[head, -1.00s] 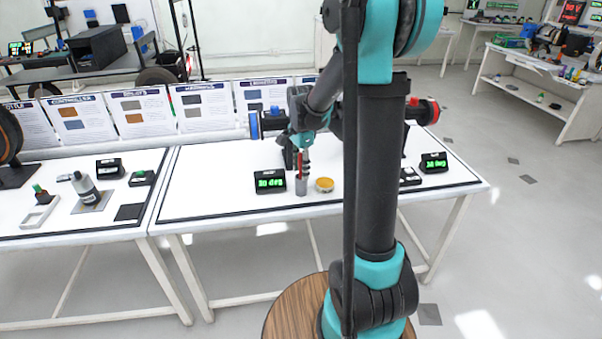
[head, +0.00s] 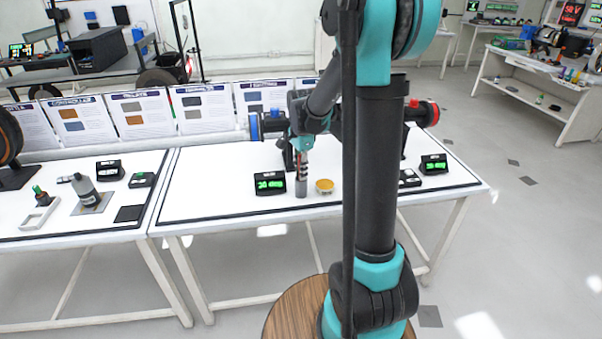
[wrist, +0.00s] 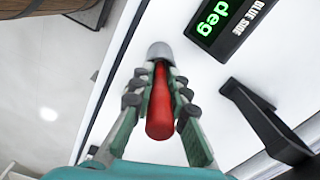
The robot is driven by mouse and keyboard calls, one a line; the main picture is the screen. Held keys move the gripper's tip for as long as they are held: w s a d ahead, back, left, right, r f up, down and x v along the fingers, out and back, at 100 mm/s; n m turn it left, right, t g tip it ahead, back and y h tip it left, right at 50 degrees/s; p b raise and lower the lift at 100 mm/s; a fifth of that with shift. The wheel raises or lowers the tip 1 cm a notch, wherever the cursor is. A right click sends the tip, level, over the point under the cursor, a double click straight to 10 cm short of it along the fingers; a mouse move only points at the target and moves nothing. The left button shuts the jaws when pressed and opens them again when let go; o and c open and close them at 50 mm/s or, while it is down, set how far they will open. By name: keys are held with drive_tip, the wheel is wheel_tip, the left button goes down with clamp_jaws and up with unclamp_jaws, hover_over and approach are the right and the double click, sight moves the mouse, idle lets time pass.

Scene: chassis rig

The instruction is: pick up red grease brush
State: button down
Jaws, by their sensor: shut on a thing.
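The red grease brush (wrist: 160,108) has a red handle, seen in the wrist view between my fingers, with its far end at a grey cup (wrist: 160,52). In the head view the cup (head: 301,189) stands upright near the table's front edge. My gripper (head: 302,167) points down just above the cup and is shut on the brush handle. Its fingers also flank the handle in the wrist view (wrist: 158,88). The brush's lower end is hidden in the cup.
A display box (head: 270,184) stands close left of the cup, and a small dish with amber contents (head: 324,186) close right. A horizontal shaft with a blue end (head: 254,126) and a red end (head: 431,113) is behind. The white tabletop at left (head: 210,180) is clear.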

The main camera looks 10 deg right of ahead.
wheel_tip(320, 180, up, 20)
idle(0.6)
drive_tip(key=shift+f, duration=0.1)
idle(1.5)
